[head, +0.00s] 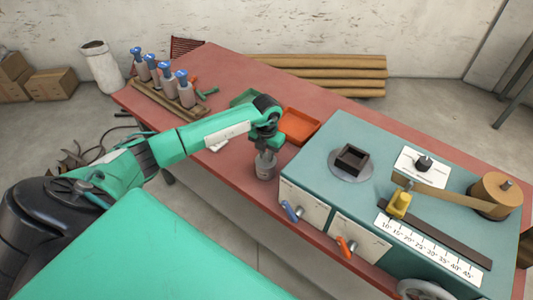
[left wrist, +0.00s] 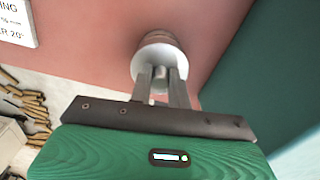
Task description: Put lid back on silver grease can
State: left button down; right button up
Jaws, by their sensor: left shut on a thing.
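The silver grease can (head: 265,168) stands upright on the red table, just left of the teal machine. My left gripper (head: 266,149) points down directly over the can's top. In the left wrist view, my left gripper's fingers (left wrist: 160,75) are shut on the middle of a pale round lid (left wrist: 150,58). The grey body of the can (left wrist: 158,40) shows just beyond the lid, in line with it. I cannot tell whether the lid touches the can's rim. My right gripper is not in view.
The teal winder (head: 325,180) with its levers stands close right of the can. An orange tray (head: 300,126) and a green tray (head: 245,97) lie behind my gripper. Several blue-topped bottles (head: 186,92) stand on a wooden rack at the far left.

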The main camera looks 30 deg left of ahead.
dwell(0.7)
pick_arm(q)
jog(key=c, duration=1.2)
grip_release()
jog(key=shift+c, duration=0.2)
jog(key=shift+o, duration=0.5)
jog(key=o, duration=0.4)
